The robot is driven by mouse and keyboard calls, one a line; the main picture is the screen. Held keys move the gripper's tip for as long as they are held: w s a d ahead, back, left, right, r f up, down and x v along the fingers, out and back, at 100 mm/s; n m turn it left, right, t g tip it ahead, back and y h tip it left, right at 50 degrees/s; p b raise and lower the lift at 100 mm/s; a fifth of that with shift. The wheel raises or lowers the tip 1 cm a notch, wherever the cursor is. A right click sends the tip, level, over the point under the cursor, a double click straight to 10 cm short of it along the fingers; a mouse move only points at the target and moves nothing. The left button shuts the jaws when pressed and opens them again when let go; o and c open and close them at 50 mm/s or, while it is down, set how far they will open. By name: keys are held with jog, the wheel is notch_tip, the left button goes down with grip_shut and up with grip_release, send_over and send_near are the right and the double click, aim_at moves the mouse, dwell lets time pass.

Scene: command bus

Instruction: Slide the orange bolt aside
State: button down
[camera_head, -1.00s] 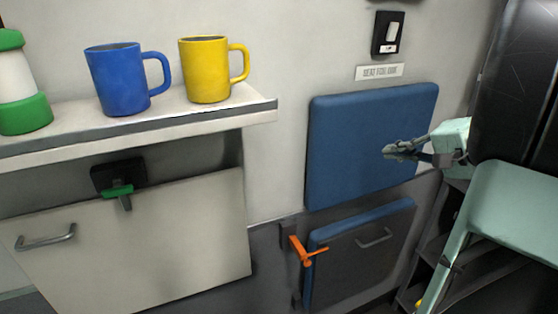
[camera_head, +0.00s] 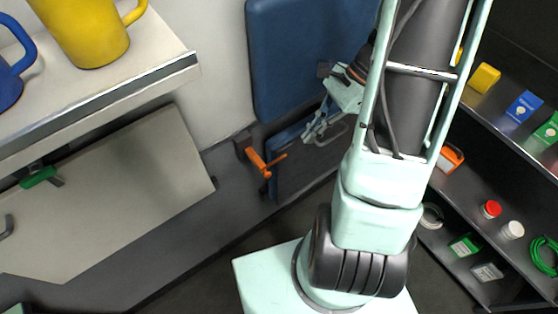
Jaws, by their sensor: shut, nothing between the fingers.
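The orange bolt (camera_head: 258,161) sits on a dark mount at the left edge of the folded blue seat, low on the wall. Its orange handle sticks out to the right. My gripper (camera_head: 309,136) is shut and empty. In the picture it is to the right of the bolt and a little above it, in front of the seat panel. The two are apart. My arm covers the right part of the seat.
A blue backrest (camera_head: 300,60) is above the seat. A shelf (camera_head: 170,75) with a yellow mug (camera_head: 85,35) and a blue mug (camera_head: 12,75) juts out at left. A cabinet with a green latch (camera_head: 38,177) is below. Dark shelves (camera_head: 465,215) with small items stand at right.

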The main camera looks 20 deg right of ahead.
jog(key=shift+f, duration=0.1)
jog(key=a+r+x, duration=0.1)
jog(key=x, duration=1.2)
jog(key=shift+a, duration=0.45)
jog(key=shift+a, duration=0.1)
